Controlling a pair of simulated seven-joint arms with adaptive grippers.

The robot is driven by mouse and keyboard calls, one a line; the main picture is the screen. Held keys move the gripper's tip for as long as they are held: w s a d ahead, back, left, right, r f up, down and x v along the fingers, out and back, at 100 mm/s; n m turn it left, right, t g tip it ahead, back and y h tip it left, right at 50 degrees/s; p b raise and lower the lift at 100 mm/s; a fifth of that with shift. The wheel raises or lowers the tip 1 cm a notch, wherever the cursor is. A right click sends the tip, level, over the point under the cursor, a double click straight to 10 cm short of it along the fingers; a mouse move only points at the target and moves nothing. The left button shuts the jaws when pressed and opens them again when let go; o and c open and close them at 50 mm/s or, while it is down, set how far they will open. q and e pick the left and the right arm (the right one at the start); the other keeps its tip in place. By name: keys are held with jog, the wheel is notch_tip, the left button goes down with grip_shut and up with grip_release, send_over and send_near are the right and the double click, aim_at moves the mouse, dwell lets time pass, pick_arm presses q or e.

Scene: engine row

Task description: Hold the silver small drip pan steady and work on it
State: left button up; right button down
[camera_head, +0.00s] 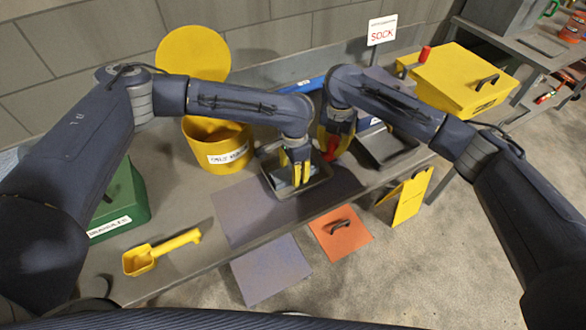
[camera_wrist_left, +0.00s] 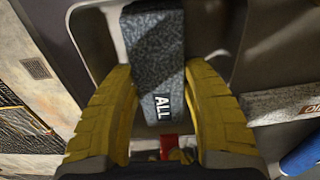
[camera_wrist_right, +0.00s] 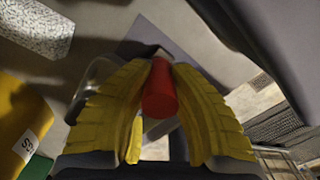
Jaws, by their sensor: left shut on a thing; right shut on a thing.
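The silver small drip pan (camera_head: 318,182) sits on the bench mat, mid-bench in the head view. Its pale rim also shows in the left wrist view (camera_wrist_left: 75,22). My left gripper (camera_head: 296,176) is over the pan, shut on a speckled grey block (camera_wrist_left: 155,50) lettered "ALL". The block is at or in the pan; whether it touches the bottom cannot be told. My right gripper (camera_head: 328,155) is shut on a red cylindrical piece (camera_wrist_right: 160,88), at the pan's right side. Its far end is hidden, and I cannot tell whether it touches the pan.
A yellow bucket (camera_head: 205,160) stands behind left. A dark tray (camera_head: 400,150) lies right of the pan. A yellow scoop (camera_head: 140,262), a green bin (camera_head: 125,205) and a yellow box (camera_head: 455,80) are around. An orange plate (camera_head: 345,245) is in front. The left front mat (camera_head: 235,215) is clear.

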pick_arm(q)
jog(key=shift+s+d+r, duration=0.1)
jog(key=shift+s+d, duration=0.2)
jog(key=shift+s, duration=0.15)
jog(key=shift+c, duration=0.2)
jog(key=shift+w+a, duration=0.15)
jog(key=shift+w, duration=0.05)
jog(key=shift+o, duration=0.2)
jog(key=shift+w+a+f, duration=0.2)
jog(key=shift+w+a, duration=0.05)
jog(key=shift+w, duration=0.15)
jog(key=shift+r, duration=3.55)
jog(key=shift+c, duration=0.2)
pick_arm(e)
jog(key=c, duration=1.2)
grip_release()
jog(key=shift+c, duration=0.2)
